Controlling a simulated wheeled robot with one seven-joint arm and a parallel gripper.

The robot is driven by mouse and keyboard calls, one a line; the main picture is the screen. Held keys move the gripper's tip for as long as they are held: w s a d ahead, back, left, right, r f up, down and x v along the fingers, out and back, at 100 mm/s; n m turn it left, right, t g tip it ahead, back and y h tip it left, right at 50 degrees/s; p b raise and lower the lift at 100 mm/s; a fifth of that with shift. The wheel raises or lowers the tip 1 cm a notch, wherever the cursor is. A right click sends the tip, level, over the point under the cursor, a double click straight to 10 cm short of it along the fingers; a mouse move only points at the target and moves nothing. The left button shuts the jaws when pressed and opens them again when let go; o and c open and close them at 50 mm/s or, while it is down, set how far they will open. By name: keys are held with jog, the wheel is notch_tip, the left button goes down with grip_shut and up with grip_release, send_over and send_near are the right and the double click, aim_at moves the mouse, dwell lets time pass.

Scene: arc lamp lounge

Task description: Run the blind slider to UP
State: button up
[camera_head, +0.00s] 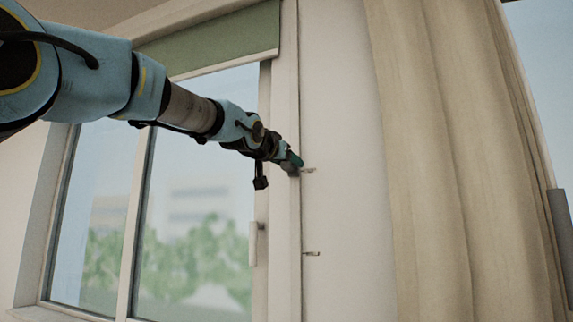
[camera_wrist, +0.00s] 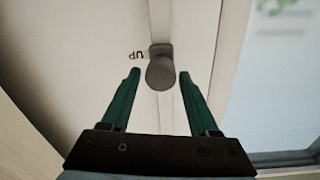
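The blind slider's grey rounded knob (camera_wrist: 160,74) stands out from a narrow track in the wrist view. It is level with the UP mark (camera_wrist: 136,56), which appears upside down just to its left. My gripper (camera_wrist: 160,80) is open, with one green finger on each side of the knob and a gap at both. In the head view my gripper (camera_head: 293,161) is at the window's right frame, beside the upper mark (camera_head: 308,170), and mostly hides the knob. A lower mark (camera_head: 311,253) is on the same strip. The green blind (camera_head: 225,42) covers only the window's top.
The window (camera_head: 200,200) has a pale handle (camera_head: 254,243) below my gripper. A beige curtain (camera_head: 430,160) hangs to the right, past a strip of bare wall (camera_head: 345,150).

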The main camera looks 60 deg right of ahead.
jog(key=shift+o, duration=0.5)
jog(key=shift+f, duration=0.2)
jog(key=shift+a, duration=0.25)
jog(key=b+v, duration=0.6)
jog(key=v, duration=0.4)
jog(key=shift+a, duration=0.1)
